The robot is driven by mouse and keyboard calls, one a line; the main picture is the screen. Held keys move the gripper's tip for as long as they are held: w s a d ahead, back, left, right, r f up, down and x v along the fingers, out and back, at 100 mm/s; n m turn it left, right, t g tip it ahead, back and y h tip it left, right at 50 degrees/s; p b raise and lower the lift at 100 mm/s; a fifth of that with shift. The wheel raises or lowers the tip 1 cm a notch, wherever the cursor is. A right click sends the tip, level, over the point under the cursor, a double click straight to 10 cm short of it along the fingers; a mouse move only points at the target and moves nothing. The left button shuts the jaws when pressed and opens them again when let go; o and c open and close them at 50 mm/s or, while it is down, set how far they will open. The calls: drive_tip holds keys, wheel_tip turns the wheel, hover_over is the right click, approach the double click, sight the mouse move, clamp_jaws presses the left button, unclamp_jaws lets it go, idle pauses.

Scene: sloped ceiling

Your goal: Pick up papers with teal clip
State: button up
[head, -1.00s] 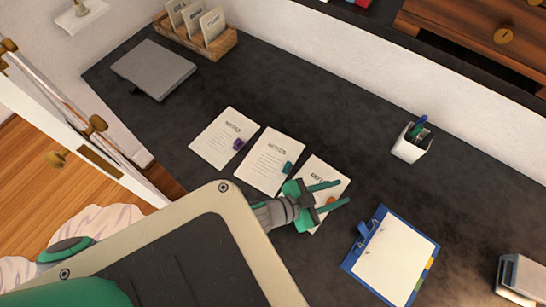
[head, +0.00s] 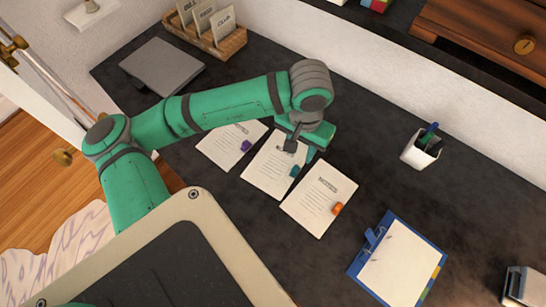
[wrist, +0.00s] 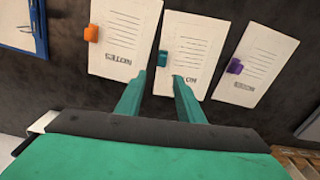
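The papers with the teal clip (head: 275,172) lie flat in the middle of three paper sets on the dark desk. The teal clip (head: 295,171) sits on their right edge; it also shows in the wrist view (wrist: 163,58). My gripper (head: 300,150) is above the far end of these papers and hides part of them. In the wrist view its two green fingers (wrist: 158,84) are spread apart and empty, pointing toward the middle papers (wrist: 190,45). A gap between fingers and papers cannot be judged exactly.
Papers with a purple clip (head: 228,145) lie left, and papers with an orange clip (head: 318,203) lie right. A blue clipboard (head: 368,240), a white pen cup (head: 420,150), a grey laptop-like slab (head: 162,66) and a wooden file holder (head: 228,46) stand around.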

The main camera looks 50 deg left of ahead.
sight(295, 168)
drive_tip(key=f, duration=1)
drive_tip(key=shift+s+a, duration=0.1)
drive_tip(key=shift+s, duration=0.15)
clamp_jaws()
